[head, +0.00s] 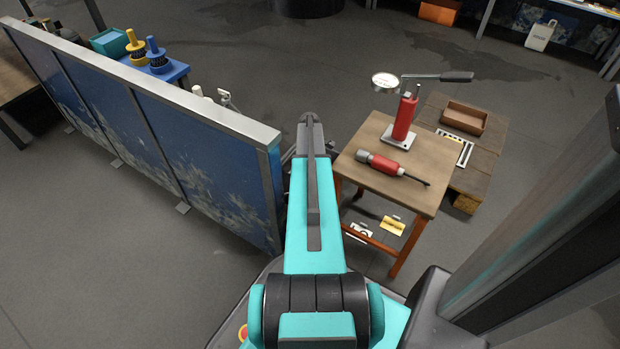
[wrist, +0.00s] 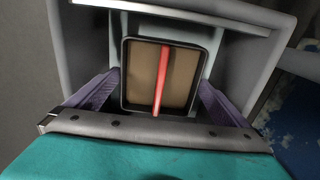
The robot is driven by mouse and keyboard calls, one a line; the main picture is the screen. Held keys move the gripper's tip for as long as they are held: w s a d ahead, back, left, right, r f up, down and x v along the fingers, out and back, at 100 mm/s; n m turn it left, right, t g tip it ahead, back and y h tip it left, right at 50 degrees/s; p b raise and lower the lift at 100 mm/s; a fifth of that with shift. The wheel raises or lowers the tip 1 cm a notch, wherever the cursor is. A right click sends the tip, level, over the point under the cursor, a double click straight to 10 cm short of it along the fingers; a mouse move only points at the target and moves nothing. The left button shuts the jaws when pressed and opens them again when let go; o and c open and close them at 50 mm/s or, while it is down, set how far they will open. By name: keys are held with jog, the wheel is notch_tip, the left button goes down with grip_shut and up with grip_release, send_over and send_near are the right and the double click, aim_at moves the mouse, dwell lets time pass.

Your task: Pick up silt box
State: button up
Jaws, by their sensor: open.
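In the wrist view, a dark-rimmed box (wrist: 125,75) with a brown inside sits within a grey housing; I take it to be the silt box. A red bar (wrist: 162,75) runs across its middle. My gripper (wrist: 160,84) is open, with one purple finger to the left of the box and one to the right. The fingers are close to its sides; whether they touch cannot be told. In the head view my own arm hides the gripper and this box.
In the head view, a blue partition (head: 180,130) stands left of my arm. A wooden table (head: 432,170) with a red tool (head: 385,166) is to the right. A brown tray (head: 464,118) lies beyond it.

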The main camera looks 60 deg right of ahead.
jog(key=shift+f, duration=0.8)
jog(key=c, duration=0.8)
jog(key=shift+c, duration=0.2)
jog(key=shift+r, duration=0.15)
notch_tip(320, 180, up, 10)
jog(key=p, duration=0.4)
